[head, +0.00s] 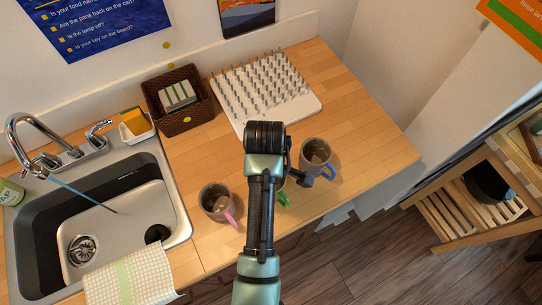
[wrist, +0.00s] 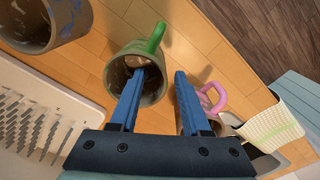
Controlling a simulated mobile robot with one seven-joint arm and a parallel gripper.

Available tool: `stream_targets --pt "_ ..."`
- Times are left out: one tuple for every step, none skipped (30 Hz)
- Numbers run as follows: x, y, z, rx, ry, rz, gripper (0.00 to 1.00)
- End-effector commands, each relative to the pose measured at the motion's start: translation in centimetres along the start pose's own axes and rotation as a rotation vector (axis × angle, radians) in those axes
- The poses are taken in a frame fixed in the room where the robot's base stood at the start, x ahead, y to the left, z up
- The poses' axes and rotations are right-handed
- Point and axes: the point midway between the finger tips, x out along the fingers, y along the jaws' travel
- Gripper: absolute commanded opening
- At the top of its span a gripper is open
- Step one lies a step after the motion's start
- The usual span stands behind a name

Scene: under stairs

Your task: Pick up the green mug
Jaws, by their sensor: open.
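The green mug is a grey mug with a green handle. In the wrist view the mug (wrist: 122,62) shows its open top and its green handle (wrist: 153,40) pointing up and right. In the head view my arm hides most of it, and only part of the green handle (head: 283,198) shows. My gripper (wrist: 159,74) is open, with blue fingers. In the wrist view the left fingertip overlaps the mug's mouth and the right fingertip lies right of its rim. I cannot tell whether the left finger is inside. In the head view my gripper (head: 306,178) is partly hidden.
A blue-handled mug (head: 316,152) stands close on the right, and a pink-handled mug (head: 214,199) on the left. A white pegged drying board (head: 300,100) and a brown basket (head: 165,121) lie behind. The sink (head: 130,210) is left. The counter's right end (head: 375,150) is clear.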

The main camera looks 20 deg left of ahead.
Motion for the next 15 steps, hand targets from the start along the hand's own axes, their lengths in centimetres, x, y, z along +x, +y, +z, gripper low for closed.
stream_targets --pt "0.2 -0.1 0.0 0.0 -0.001 -0.002 0.47" --pt "0.4 -0.1 0.0 0.0 -0.001 -0.001 0.47" --pt "0.6 -0.1 0.0 0.0 -0.001 -0.001 0.47" --pt "0.8 -0.1 -0.1 0.0 -0.001 -0.002 0.47" --pt "1.1 -0.2 -0.1 0.0 -0.001 -0.003 0.47" --pt "1.5 -0.4 -0.2 0.0 -0.002 -0.004 0.47" --pt "2.0 -0.5 -0.2 0.0 -0.002 -0.005 0.47" --pt "2.4 -0.5 -0.3 0.0 -0.002 -0.005 0.47" --pt "3.0 -0.7 -0.4 0.0 -0.002 -0.005 0.47" --pt "3.4 -0.7 -0.4 0.0 -0.002 -0.004 0.47" --pt "3.9 -0.6 -0.4 0.001 -0.002 -0.004 0.47" --pt "4.4 -0.6 -0.4 0.001 -0.001 -0.002 0.47" --pt "4.7 -0.6 -0.4 0.001 -0.002 -0.003 0.47" --pt "5.0 -0.6 -0.4 0.001 -0.001 -0.001 0.47" --pt "5.2 -0.6 -0.4 0.001 -0.001 -0.001 0.47"
